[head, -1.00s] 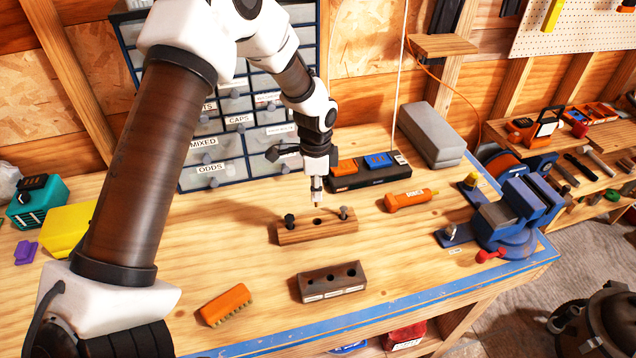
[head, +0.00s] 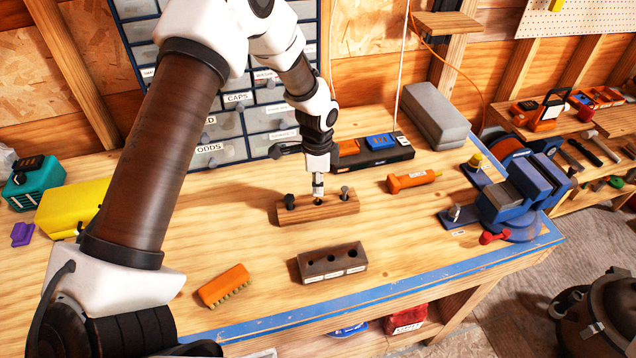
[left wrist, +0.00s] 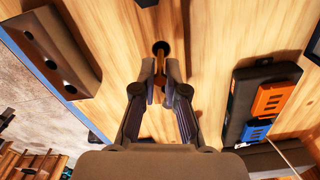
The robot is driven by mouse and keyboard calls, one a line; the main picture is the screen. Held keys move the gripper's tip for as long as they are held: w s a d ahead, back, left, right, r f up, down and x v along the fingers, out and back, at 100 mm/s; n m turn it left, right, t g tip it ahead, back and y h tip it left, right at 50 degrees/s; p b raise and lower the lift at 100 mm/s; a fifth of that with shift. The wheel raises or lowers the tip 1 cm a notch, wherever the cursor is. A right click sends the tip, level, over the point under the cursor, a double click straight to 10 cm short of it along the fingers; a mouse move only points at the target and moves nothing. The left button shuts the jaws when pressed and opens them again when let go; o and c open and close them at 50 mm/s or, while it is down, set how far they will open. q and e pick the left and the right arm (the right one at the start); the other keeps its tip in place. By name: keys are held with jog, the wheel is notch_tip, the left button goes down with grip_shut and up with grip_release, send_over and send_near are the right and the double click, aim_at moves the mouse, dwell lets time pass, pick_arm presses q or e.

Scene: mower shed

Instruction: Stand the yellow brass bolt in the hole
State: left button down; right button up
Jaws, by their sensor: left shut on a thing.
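The light wooden block (head: 335,211) lies on the bench with a black bolt (head: 290,201) at its left end and a grey bolt (head: 345,193) at its right. My left gripper (head: 318,188) points down over the block's middle hole (head: 318,203). It is shut on the yellow brass bolt, mostly hidden between the fingers in the head view. In the left wrist view the bolt (left wrist: 160,66) shows as a thin yellow strip between the fingertips (left wrist: 163,80). I cannot tell whether its tip is inside the hole. My right gripper is not in view.
A dark labelled block with holes (head: 332,264) lies nearer the front. An orange brush (head: 224,286) is front left. A black tray (head: 372,157) stands behind, an orange tool (head: 412,181) to the right, then a blue vise (head: 515,205).

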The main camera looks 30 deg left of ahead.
aim_at(318, 201)
pick_arm(q)
jog(key=shift+w, duration=0.1)
jog(key=shift+f, duration=0.2)
dwell(0.4)
jog(key=shift+f, duration=0.35)
jog(key=shift+f+b, duration=0.75)
jog(key=shift+f, duration=0.3)
jog(key=c, duration=1.1)
grip_release()
jog(key=shift+c, duration=0.2)
